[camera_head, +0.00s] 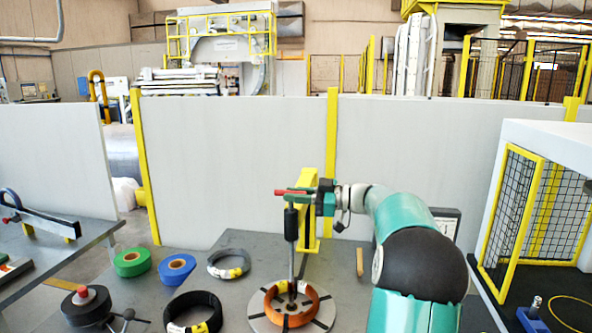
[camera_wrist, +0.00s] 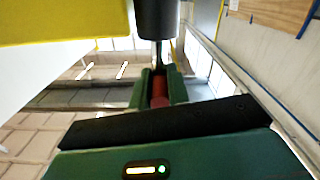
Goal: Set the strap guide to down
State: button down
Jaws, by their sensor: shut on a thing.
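The strap guide seems to be the upright fixture above the round turntable (camera_head: 258,316). It has a red lever (camera_head: 287,192) at its top, a black sleeve (camera_head: 291,222) and a thin grey rod reaching down to an orange coil (camera_head: 287,319). My gripper (camera_head: 314,197) is at the top of this fixture, reaching in from the right. In the wrist view my gripper (camera_wrist: 159,88) has its two green fingers closed on the red lever (camera_wrist: 159,92), with the black sleeve (camera_wrist: 157,18) just beyond. The fingers hide part of the lever.
A yellow post (camera_head: 307,213) stands right behind the fixture. Green (camera_head: 132,262), blue (camera_head: 174,268), grey (camera_head: 228,264) and black (camera_head: 193,313) coils lie left on the grey table. A yellow-framed mesh cage (camera_head: 520,210) stands at right. White panels close off the back.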

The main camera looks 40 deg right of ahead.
jog(key=shift+d+f, duration=0.1)
jog(key=shift+f, duration=1.2)
jog(key=shift+f, duration=0.1)
jog(key=c, duration=1.4)
grip_release()
jog(key=shift+o, duration=0.2)
jog(key=v, duration=1.3)
jog(key=shift+s+d, duration=0.15)
jog(key=shift+s, duration=0.2)
